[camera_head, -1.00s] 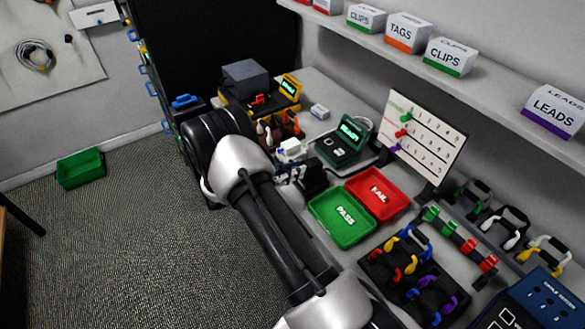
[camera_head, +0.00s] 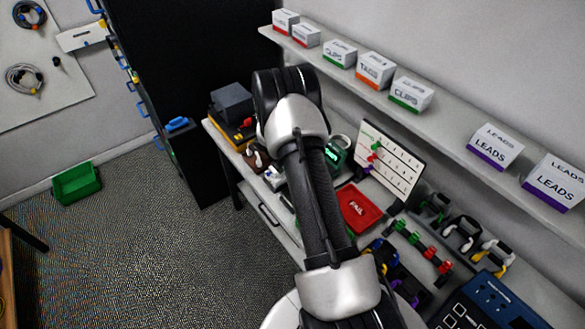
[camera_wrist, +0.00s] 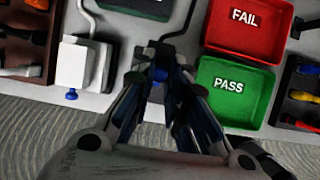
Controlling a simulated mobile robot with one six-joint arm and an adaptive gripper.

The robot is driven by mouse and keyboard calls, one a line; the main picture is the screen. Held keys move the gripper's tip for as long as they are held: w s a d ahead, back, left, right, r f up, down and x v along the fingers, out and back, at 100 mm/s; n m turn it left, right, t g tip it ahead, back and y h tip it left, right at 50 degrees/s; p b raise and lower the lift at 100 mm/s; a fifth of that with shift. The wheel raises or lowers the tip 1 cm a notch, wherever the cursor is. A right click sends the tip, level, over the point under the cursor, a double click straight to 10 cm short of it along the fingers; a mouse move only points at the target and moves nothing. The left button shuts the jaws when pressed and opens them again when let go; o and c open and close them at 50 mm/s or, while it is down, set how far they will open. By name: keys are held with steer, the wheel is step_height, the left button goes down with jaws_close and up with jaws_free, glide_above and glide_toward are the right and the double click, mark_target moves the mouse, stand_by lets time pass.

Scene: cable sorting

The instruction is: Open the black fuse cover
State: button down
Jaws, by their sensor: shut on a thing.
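In the wrist view, my gripper (camera_wrist: 160,78) has its fingers drawn together at the bench's front edge. They are shut on a dark part, which looks like the black fuse cover (camera_wrist: 150,52). The fingers hide most of it, so how far it stands open cannot be told. A white block with a blue knob (camera_wrist: 75,65) is just to its left. In the head view, my arm hides my gripper and the cover.
A green PASS tray (camera_wrist: 235,90) and a red FAIL tray (camera_wrist: 245,28) lie right of my gripper. The head view shows a tester (camera_head: 335,152), a sloped board (camera_head: 390,160), lead racks (camera_head: 462,232) and a shelf of boxes (camera_head: 375,70).

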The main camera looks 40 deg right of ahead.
steer(key=shift+d+r+y+p, duration=0.3)
steer(key=shift+d, duration=0.1)
steer(key=shift+s+d+f+p, duration=0.15)
steer(key=shift+d+p, duration=0.2)
steer(key=shift+d, duration=0.8)
steer(key=c, duration=2.2)
jaws_free()
steer(key=o, duration=0.6)
steer(key=shift+o, duration=0.2)
steer(key=shift+a, duration=0.1)
steer(key=v, duration=1.2)
